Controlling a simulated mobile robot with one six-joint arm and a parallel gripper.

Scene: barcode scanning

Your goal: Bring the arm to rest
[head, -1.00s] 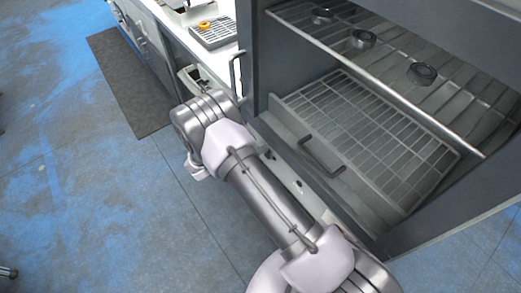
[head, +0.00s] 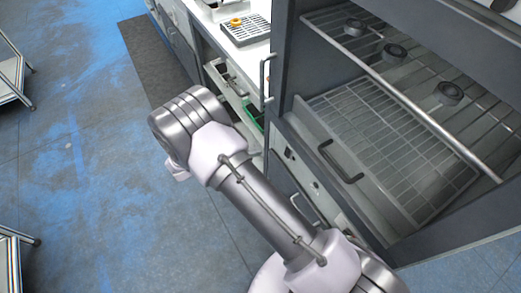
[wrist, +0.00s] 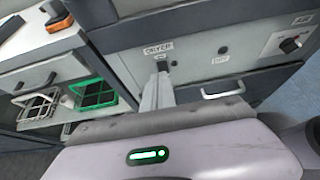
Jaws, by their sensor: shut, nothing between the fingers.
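My arm stretches across the head view from the lower right up to its wrist end at the centre left, over the floor beside the cabinet. My gripper (wrist: 162,72) shows in the wrist view as closed fingers pointing away from the camera, with nothing between them. The fingertips are in front of the dryer's front panel (wrist: 220,52), apart or touching I cannot tell. In the head view the fingers cannot be made out.
The open dryer cabinet (head: 283,75) holds wire racks with several dark rings. Its tilted door or tray has a handle (head: 340,162). An open drawer (wrist: 40,110) holds a green-framed basket (wrist: 93,92). A cart (head: 12,80) stands at the left; floor between is clear.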

